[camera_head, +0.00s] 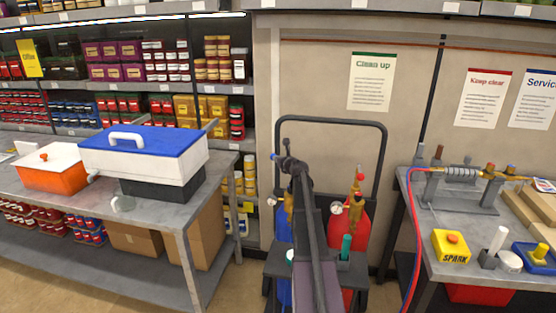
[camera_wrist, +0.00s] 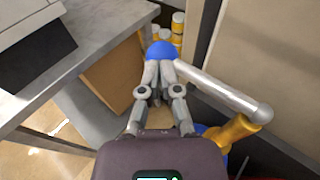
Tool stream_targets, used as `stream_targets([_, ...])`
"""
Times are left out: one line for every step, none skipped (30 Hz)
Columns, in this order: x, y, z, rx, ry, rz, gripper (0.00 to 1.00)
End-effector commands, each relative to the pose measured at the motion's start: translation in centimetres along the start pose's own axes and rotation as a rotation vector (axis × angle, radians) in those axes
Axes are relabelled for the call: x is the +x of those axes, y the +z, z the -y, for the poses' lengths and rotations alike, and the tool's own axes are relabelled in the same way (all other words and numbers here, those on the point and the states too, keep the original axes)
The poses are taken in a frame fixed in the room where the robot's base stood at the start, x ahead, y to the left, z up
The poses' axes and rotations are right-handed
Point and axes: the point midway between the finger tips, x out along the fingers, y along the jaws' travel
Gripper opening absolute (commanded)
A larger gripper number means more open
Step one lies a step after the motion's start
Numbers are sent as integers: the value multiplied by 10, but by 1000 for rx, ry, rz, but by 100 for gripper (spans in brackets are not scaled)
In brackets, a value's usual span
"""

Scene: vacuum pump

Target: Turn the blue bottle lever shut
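The blue bottle (camera_head: 284,226) stands in a cart behind my arm, mostly hidden in the head view. Its brass valve (camera_wrist: 236,131) shows at the lower right in the wrist view. A grey lever (camera_wrist: 218,90) runs from the valve up and left to a blue ball knob (camera_wrist: 161,49). My gripper (camera_wrist: 159,68) is at the knob end of the lever, its fingertips close together just in front of the knob. The fingers look shut and overlap the lever's end; contact is unclear. In the head view my arm hides most of the gripper.
A red bottle (camera_head: 362,232) with gauge and valve stands right of the blue one. A cart handle frame (camera_head: 333,121) rises behind. A left workbench (camera_head: 179,210) holds a blue-lidded cooler (camera_head: 145,148). A right bench (camera_head: 425,220) carries a metal manifold (camera_head: 462,173).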

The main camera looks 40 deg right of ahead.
Motion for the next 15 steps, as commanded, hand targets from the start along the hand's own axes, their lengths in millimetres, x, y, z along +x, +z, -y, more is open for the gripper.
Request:
stream_targets([-2, 2, -3, 1, 4, 0, 0])
stream_targets([-5, 2, -4, 0, 4, 0, 0])
stream_targets([-9, 2, -4, 0, 3, 0, 0])
stream_targets([-12, 3, -5, -1, 3, 0, 0])
stream_targets([-15, 3, -6, -1, 3, 0, 0])
stream_targets([-20, 4, -7, -1, 4, 0, 0])
stream_targets([-24, 4, -8, -2, 4, 0, 0])
stream_targets([-27, 4, -10, -2, 4, 0, 0])
stream_targets([-32, 5, -12, -3, 5, 0, 0])
stream_targets([-39, 4, -12, -2, 5, 0, 0])
stream_targets([-45, 4, -13, -2, 5, 0, 0])
stream_targets([-52, 4, -14, -2, 6, 0, 0])
stream_targets([-57, 4, -15, -2, 6, 0, 0])
stream_targets([-63, 4, -15, -2, 6, 0, 0])
stream_targets([-70, 4, -16, -2, 5, 0, 0])
